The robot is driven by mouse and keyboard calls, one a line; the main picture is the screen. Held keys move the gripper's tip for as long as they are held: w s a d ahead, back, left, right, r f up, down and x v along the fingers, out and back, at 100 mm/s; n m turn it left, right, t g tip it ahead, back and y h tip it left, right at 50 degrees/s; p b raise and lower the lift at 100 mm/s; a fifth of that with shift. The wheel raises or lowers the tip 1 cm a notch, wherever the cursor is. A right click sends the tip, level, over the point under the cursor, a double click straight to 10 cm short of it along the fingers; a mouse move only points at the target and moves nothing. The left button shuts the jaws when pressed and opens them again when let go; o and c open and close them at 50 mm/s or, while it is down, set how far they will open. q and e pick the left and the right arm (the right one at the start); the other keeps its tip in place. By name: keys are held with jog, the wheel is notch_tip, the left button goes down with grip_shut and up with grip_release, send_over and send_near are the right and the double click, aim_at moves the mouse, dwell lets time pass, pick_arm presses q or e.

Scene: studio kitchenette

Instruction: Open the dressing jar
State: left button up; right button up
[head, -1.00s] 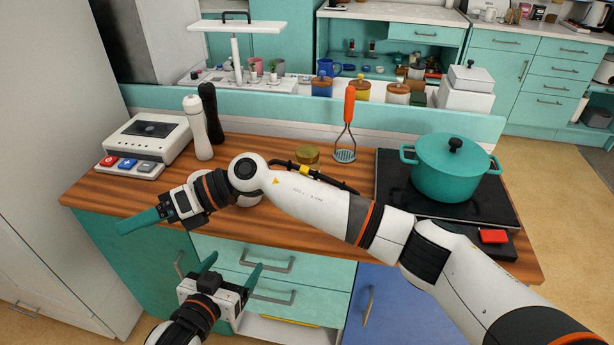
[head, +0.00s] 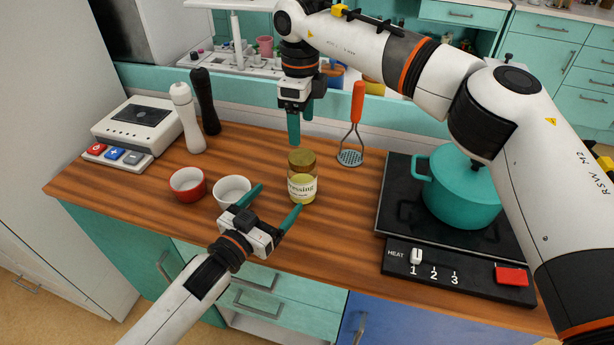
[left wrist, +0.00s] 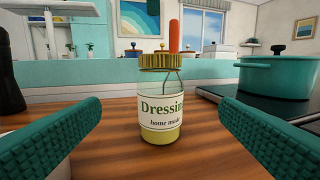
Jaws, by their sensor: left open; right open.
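The dressing jar (head: 302,188) stands upright on the wooden counter, with a gold lid (head: 302,159) on it. The jar also shows in the left wrist view (left wrist: 160,112), its label facing the camera, centred between the fingers. My left gripper (head: 280,208) is open, low over the counter's front, its fingers pointing toward the jar; the jar appears just beyond the fingertips. My right gripper (head: 300,124) is open and empty, pointing down, above and behind the jar in the head view. In the left wrist view a teal fingertip (left wrist: 154,6) hangs above the lid.
A red bowl (head: 187,184) and a white bowl (head: 233,190) stand left of the jar. Two shakers (head: 187,117) stand behind them. A masher (head: 354,130) stands behind the jar. The stove with a teal pot (head: 455,190) is at right. Counter right of the jar is clear.

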aim_at(294, 181)
pick_arm(q)
jog(key=x, duration=1)
jog(key=shift+w+d, duration=0.1)
jog(key=shift+w, duration=0.05)
jog(key=shift+w+d, duration=0.15)
jog(key=shift+w, duration=0.05)
pick_arm(e)
jog(key=shift+f, duration=0.1)
